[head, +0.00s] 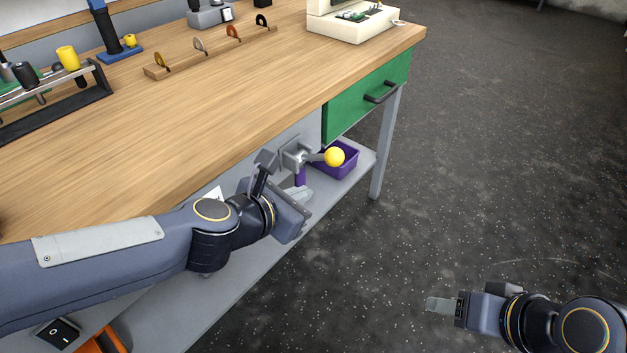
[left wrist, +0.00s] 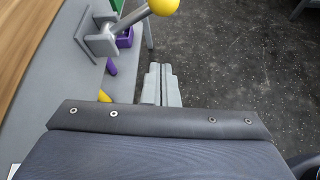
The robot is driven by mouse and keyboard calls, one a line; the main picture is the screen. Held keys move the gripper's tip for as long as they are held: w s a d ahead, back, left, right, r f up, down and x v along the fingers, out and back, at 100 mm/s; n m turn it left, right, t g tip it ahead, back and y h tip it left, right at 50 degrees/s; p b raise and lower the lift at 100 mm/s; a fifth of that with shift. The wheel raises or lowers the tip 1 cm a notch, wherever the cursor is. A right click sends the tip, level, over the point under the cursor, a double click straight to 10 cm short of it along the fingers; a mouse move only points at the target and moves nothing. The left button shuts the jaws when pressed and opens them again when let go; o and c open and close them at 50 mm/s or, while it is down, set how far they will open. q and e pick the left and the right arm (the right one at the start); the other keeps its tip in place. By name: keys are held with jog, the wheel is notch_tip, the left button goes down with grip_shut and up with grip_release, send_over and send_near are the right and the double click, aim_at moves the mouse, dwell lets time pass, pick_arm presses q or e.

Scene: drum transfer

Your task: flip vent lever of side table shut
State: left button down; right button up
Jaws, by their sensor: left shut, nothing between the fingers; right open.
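The vent lever is a grey arm with a yellow ball knob (head: 334,156), on a grey bracket (head: 294,152) fixed to the side table's front panel. The arm sticks out to the right in the head view. In the left wrist view the knob (left wrist: 163,5) is at the top edge, with the bracket (left wrist: 101,42) left of it. My left gripper (head: 301,194) is shut and empty, just below the lever and apart from the knob; its fingers (left wrist: 161,85) are together in the wrist view. My right gripper (head: 437,304) is open, over the floor at lower right, far from the lever.
The wooden tabletop (head: 190,120) holds a peg rack and other fixtures. A green drawer (head: 365,97) with a black handle is right of the lever. A purple bin (head: 350,168) stands on the lower shelf behind the knob. The dark floor (head: 480,150) to the right is clear.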

pick_arm(q)
jog(key=p+v, duration=0.1)
jog(key=v, duration=0.1)
jog(key=shift+s+a+r, duration=0.2)
jog(key=shift+s+a, duration=0.05)
dwell(0.4)
jog(key=s+a+f+m+g+y, duration=0.1)
jog(key=s+a+f+m+g, duration=0.15)
jog(key=s+a+m, duration=0.75)
jog(key=s+a+f+m+g+y, duration=0.1)
jog(key=s+a+f+m+g, duration=0.25)
jog(key=m, duration=1.25)
notch_tip(320, 180, up, 31)
jog(key=s+t+p, duration=0.1)
jog(key=p, duration=2.9)
jog(key=shift+s+a+y, duration=0.2)
jog(key=shift+a+y, duration=0.1)
jog(key=shift+a, duration=0.2)
jog(key=shift+r, duration=0.1)
